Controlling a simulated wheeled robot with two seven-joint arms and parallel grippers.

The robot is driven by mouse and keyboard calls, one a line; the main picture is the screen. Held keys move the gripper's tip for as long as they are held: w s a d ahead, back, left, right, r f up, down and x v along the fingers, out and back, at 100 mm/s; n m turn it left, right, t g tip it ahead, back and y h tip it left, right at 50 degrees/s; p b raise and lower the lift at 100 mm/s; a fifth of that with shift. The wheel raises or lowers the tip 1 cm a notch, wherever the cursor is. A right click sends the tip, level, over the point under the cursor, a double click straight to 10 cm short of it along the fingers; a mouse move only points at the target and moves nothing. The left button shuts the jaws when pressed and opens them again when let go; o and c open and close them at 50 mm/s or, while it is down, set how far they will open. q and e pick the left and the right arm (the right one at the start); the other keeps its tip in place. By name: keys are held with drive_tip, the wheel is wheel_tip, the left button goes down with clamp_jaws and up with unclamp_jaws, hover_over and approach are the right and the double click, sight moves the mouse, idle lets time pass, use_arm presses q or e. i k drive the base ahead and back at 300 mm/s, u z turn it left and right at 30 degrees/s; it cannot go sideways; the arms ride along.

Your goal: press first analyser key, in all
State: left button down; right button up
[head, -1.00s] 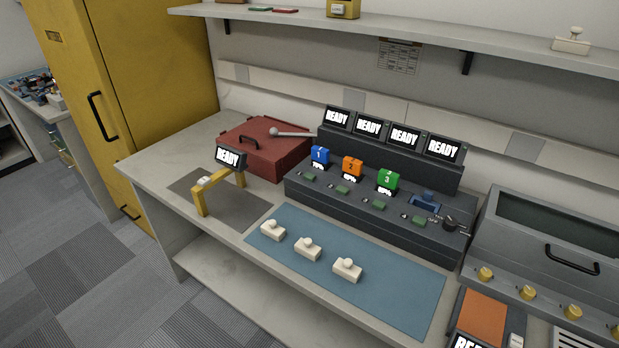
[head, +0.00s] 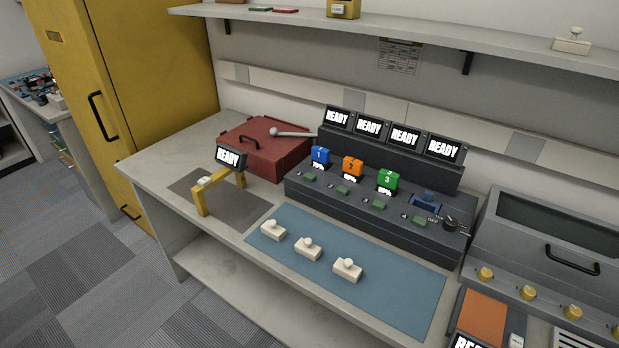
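No key in view is clearly marked as the analyser's, so I cannot tell which is the first one. A device with an orange pad (head: 483,316) and a READY screen (head: 470,341) is cut off at the lower right; a pale key (head: 516,341) sits beside it. The dark console (head: 380,205) has several READY screens, a row of green keys (head: 342,190), and blue, orange and green units numbered 1 (head: 320,155), 2 (head: 352,166) and 3 (head: 388,179). Neither of my grippers is in view.
Three white knobbed blocks (head: 308,248) rest on a blue mat (head: 400,290). A yellow frame (head: 198,200) with a READY screen stands on a grey mat. A red case (head: 265,155) lies behind. A grey lidded machine (head: 550,240) stands right. The floor at left is clear.

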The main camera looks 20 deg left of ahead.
sight(311, 177)
drive_tip(key=k, duration=0.5)
drive_tip(key=u, duration=1.7)
drive_tip(key=i, duration=1.25)
drive_tip(key=z, duration=2.7)
